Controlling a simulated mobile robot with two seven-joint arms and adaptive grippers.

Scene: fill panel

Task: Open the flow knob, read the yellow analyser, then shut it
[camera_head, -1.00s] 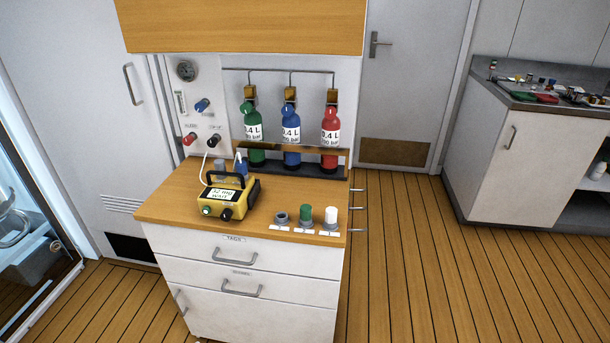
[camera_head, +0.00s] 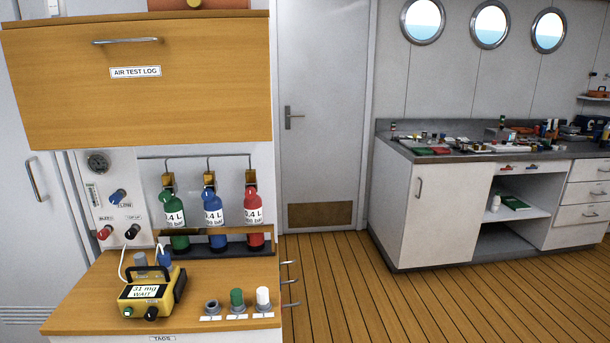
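The blue flow knob (camera_head: 118,197) sits on the white fill panel (camera_head: 105,175), above its FLOW label. The yellow analyser (camera_head: 150,293) stands on the wooden counter below the panel, and its display reads "31 mg WAIT". A pale hose (camera_head: 124,262) runs from the panel down towards the analyser. A red knob (camera_head: 104,233) and a black knob (camera_head: 132,232) sit lower on the panel, with a round gauge (camera_head: 97,163) at its top. Neither of my grippers is in view.
Green (camera_head: 175,222), blue (camera_head: 213,222) and red (camera_head: 254,222) bottles stand in a rack behind the counter (camera_head: 215,283). Three small capped or open fittings sit at its front right. A cupboard marked AIR TEST LOG (camera_head: 135,95) overhangs. Floor to the right is clear.

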